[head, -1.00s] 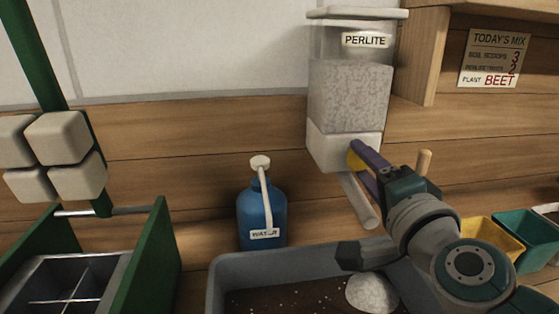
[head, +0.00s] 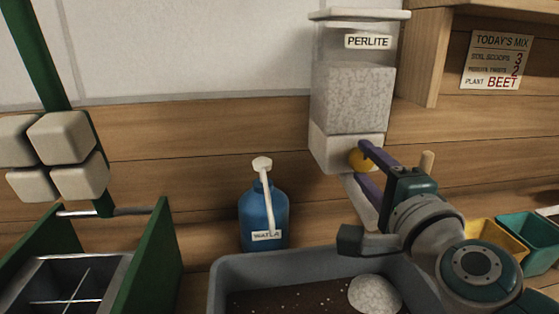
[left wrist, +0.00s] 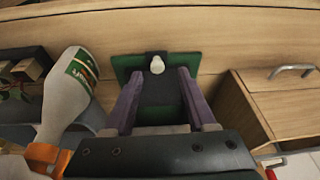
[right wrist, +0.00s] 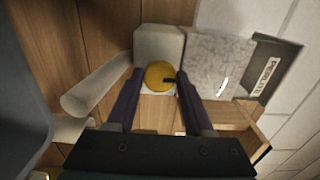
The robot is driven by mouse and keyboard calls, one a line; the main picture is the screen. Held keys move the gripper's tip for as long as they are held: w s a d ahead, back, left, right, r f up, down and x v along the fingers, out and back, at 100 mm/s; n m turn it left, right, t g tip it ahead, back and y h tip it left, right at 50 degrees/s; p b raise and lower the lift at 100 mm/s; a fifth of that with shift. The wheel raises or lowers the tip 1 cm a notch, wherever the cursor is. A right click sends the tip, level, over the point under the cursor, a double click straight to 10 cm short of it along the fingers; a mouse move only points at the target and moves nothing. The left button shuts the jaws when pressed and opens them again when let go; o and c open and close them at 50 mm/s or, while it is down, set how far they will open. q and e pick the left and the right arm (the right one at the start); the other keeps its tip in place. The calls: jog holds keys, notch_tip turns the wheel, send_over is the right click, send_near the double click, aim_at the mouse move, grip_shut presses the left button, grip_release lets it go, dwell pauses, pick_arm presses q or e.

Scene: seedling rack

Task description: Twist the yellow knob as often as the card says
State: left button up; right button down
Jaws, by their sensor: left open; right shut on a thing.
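The yellow knob (head: 361,159) is on the white base of the perlite dispenser (head: 353,97). My right gripper (head: 367,168) is at the knob; in the right wrist view its purple fingers flank the knob (right wrist: 159,75), which has a dark mark. The card (head: 496,61) reads "TODAY'S MIX", with 3 for soil scoops, 2 on a small perlite line, and plant BEET. My left gripper (left wrist: 157,88) is open, out of the head view, with a green plate and a white peg beyond its fingers.
A slanted spout (head: 362,203) hangs above a grey tray (head: 225,268) holding dark soil and a white mound (head: 372,294). A blue water bottle (head: 263,213) stands left of the dispenser. Yellow (head: 499,240) and green bins (head: 527,233) are at right.

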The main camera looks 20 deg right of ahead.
jog(key=shift+c, duration=1.5)
grip_release()
jog(key=v, duration=1)
jog(key=shift+b, duration=0.3)
